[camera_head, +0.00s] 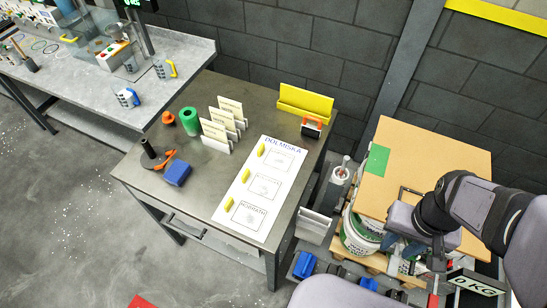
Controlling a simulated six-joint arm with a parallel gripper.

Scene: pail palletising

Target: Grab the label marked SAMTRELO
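Several white label cards (216,136) stand upright in a row near the middle of the dark table (145,185). Each has a pale yellow strip with print too small to read, so I cannot tell which is marked SAMTRELO. My gripper (405,243) is at the lower right, beside the tan board and well away from the cards. Its fingers are small and partly hidden by my arm, and I cannot tell whether they are open.
A tan board (430,160) covers stacked pails (358,238).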

